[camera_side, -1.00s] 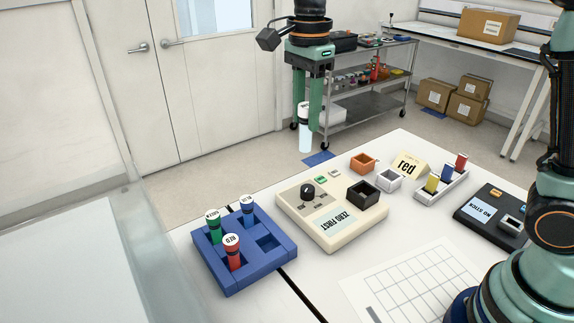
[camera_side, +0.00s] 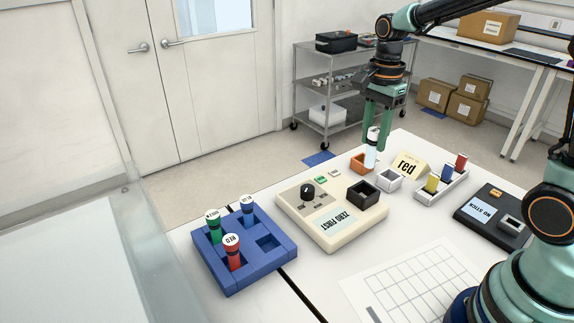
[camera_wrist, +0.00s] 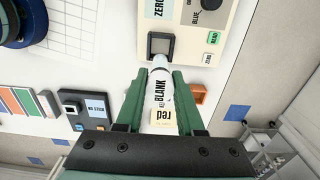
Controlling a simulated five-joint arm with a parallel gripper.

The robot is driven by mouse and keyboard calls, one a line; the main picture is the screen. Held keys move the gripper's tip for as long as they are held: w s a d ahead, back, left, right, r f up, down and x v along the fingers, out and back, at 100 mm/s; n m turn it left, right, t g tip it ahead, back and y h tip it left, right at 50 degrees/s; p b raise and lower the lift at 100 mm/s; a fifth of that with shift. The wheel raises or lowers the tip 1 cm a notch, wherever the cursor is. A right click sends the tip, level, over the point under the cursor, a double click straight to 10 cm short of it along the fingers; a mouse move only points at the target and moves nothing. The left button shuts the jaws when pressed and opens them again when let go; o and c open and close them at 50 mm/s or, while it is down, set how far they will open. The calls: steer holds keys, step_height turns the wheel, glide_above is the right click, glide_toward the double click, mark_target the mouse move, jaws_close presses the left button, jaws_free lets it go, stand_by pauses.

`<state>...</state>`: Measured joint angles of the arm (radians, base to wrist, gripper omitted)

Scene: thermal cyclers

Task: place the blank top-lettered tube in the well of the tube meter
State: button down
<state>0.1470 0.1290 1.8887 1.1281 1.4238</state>
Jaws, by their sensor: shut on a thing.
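My gripper (camera_side: 376,132) is shut on a whitish, clear tube (camera_side: 371,156), which hangs about upright in the side view. In the wrist view the tube (camera_wrist: 159,88) shows the lettering BLANK between the green fingers (camera_wrist: 159,76). The tube meter (camera_side: 322,226) is a cream box with a dial and a ZERO FIRST label. Its square black well (camera_side: 363,194) is empty in the side view. The tube appears behind this well there, clear of it. In the wrist view the well (camera_wrist: 152,46) lies just beyond the tube's far end.
A blue rack (camera_side: 230,283) at left holds green, blue and red tubes.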

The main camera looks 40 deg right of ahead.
mark_target(369, 167)
step_height(369, 167, down, 10)
steer(key=shift+r, duration=0.1)
stand_by(0.4)
steer(key=c, duration=0.5)
jaws_free()
steer(key=shift+f, duration=0.2)
steer(key=shift+r, duration=0.1)
step_height(369, 167, up, 12)
steer(key=shift+r, duration=0.1)
steer(key=shift+s+a+r+n+t, duration=0.55)
steer(key=shift+s+a+n+t, duration=0.7)
steer(key=shift+n, duration=1.75)
steer(key=shift+s+a+r+n+t, duration=0.6)
steer(key=shift+s+n, duration=1.15)
steer(key=shift+n, duration=1.25)
steer(key=shift+s+a+r+n+t, duration=0.55)
steer(key=shift+s+a+n+t, duration=0.7)
steer(key=shift+n, duration=1.75)
